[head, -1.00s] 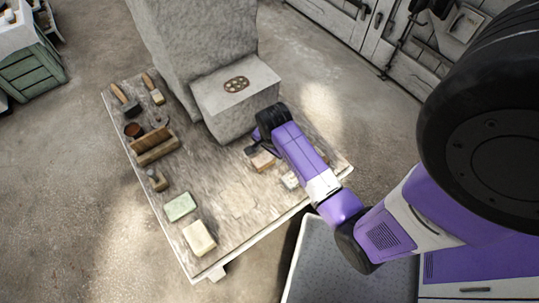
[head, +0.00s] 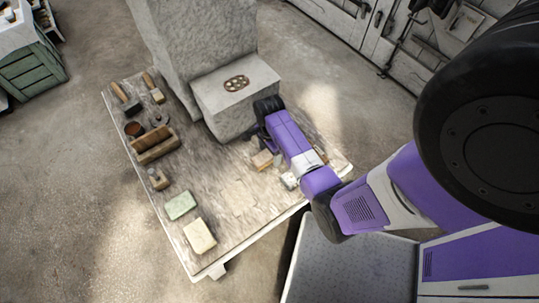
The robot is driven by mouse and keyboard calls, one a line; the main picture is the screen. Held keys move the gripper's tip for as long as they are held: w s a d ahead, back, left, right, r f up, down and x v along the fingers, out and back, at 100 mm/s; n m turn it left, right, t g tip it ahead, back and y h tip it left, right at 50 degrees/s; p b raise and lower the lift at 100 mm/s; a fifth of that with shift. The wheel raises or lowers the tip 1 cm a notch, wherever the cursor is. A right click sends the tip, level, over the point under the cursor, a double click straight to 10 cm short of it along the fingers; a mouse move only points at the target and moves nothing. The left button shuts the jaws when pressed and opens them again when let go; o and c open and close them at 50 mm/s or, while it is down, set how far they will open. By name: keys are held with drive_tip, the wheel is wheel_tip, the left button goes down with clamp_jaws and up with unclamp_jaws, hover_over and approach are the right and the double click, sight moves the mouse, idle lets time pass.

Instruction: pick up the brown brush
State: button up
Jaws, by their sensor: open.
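A small brown block-like piece (head: 262,160) lies on the worktable (head: 235,205), just in front of the grey stone block; it may be the brown brush, but it is too small to tell. Two brown-handled tools lie at the table's far left corner, one with a dark head (head: 131,106) and one with a pale head (head: 157,96); either could be a brush. My gripper (head: 257,142) is open, low beside the stone block and close to the brown piece. Its fingertips are mostly hidden behind my wrist, and I see nothing held.
A tall stone slab (head: 195,45) and a lower stone block (head: 238,97) stand at the table's back. A wooden box (head: 157,148), a green block (head: 180,205) and a cream block (head: 199,236) lie along the left. The table's middle is clear.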

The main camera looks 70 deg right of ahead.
sight(269, 153)
drive_tip(key=shift+f, duration=0.2)
clamp_jaws()
idle(0.3)
wheel_tip(269, 153, up, 20)
drive_tip(key=p, duration=0.2)
drive_tip(key=shift+p, duration=0.4)
drive_tip(key=c, duration=0.7)
unclamp_jaws()
drive_tip(key=shift+c, duration=0.2)
drive_tip(key=c, duration=0.5)
